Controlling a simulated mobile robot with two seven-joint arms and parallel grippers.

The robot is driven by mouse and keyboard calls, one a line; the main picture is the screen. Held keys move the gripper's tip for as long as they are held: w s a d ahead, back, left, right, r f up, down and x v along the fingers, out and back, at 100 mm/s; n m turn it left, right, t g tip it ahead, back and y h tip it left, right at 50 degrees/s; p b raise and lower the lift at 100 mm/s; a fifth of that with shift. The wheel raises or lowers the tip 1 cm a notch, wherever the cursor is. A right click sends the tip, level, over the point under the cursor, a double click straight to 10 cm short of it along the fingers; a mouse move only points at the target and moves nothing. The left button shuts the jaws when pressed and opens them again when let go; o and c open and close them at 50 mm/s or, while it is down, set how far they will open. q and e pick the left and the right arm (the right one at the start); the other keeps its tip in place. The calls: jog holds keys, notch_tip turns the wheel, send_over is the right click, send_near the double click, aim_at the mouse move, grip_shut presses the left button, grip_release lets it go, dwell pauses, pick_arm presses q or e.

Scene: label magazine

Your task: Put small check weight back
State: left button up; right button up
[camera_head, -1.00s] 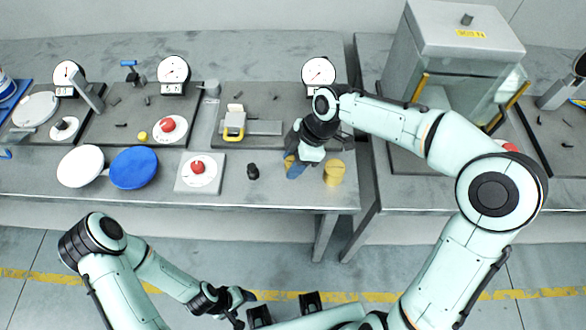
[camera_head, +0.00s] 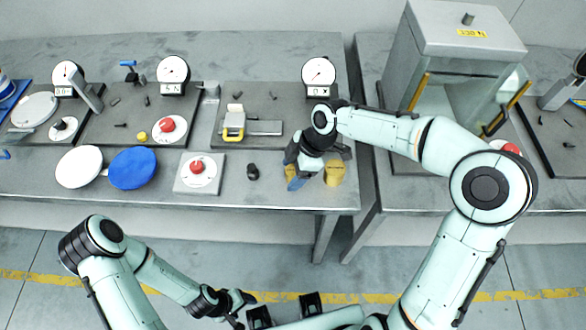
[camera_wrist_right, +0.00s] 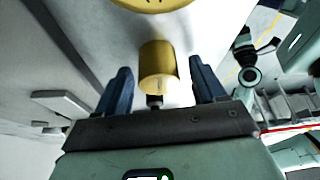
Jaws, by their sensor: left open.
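A small brass-yellow check weight (camera_wrist_right: 158,65) lies between the fingers of my right gripper (camera_wrist_right: 160,88) in the right wrist view, with a gap on both sides. My right gripper is open. In the head view my right gripper (camera_head: 296,180) is low over the table near its front edge and mostly hides the small weight (camera_head: 289,171). A larger yellow weight (camera_head: 335,174) stands just right of the gripper; a yellow rim (camera_wrist_right: 146,3) also shows at the top of the wrist view. My left gripper (camera_head: 238,308) is open and empty, away from the table.
Left of my right gripper are a small black object (camera_head: 253,172) and a plate with a red knob (camera_head: 197,172). A dial station with a yellow block (camera_head: 233,128) stands behind. A glass-fronted cabinet (camera_head: 465,30) is at the right. The front table edge is close.

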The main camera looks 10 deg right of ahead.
jog(key=shift+r, duration=0.2)
pick_arm(q)
jog(key=shift+w+r+p, duration=0.5)
jog(key=shift+r+p, duration=0.15)
jog(key=shift+r, duration=0.15)
pick_arm(e)
jog(key=v, duration=1.2)
